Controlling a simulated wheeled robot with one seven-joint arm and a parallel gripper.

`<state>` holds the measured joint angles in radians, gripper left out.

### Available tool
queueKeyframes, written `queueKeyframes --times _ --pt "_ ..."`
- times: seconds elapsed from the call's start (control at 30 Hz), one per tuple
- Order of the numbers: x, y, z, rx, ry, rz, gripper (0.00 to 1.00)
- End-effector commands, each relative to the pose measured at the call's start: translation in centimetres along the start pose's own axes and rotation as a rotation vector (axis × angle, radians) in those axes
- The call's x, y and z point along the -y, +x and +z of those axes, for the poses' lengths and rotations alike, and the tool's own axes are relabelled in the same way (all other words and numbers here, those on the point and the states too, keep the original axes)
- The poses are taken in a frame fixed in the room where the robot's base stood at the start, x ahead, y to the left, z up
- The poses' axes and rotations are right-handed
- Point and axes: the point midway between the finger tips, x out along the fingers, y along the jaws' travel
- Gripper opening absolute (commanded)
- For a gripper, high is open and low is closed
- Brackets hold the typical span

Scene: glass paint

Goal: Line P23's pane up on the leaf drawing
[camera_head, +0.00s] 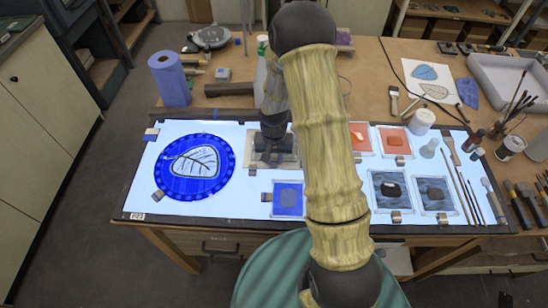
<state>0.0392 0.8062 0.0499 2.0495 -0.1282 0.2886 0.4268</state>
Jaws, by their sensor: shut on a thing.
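A round blue pane (219,184) lies on the left of the lit table. A leaf drawing (195,161) with dark veins shows in its pale middle; I cannot tell how exactly the two line up. A small tag reading P23 (138,216) is at the table's lower left corner. My gripper (273,143) is right of the round pane, low over the table, pointing down.
The light table (240,208) has bare room around the round pane. A square blue pane (288,199) lies below my gripper; orange panes (395,141) and grey panes (435,194) lie to the right. A blue paper roll (170,80) stands behind. My arm hides the table's middle.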

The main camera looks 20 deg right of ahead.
Motion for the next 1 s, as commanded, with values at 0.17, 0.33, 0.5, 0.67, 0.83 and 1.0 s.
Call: queueKeyframes --times 0.17,0.33,0.5,0.67,0.83,1.0 --pt "0.0 -0.03 -0.02 -0.001 0.001 0.0 0.0" --pt "-0.03 0.01 -0.02 0.0 0.001 0.0 0.0" --pt "-0.06 0.16 -0.03 -0.001 0.002 0.0 0.0" --pt "-0.06 0.29 -0.03 -0.001 0.002 0.0 0.0" --pt "-0.04 0.37 -0.03 -0.001 0.002 0.0 0.27" --pt "-0.03 0.36 -0.02 0.0 0.002 0.0 0.49"
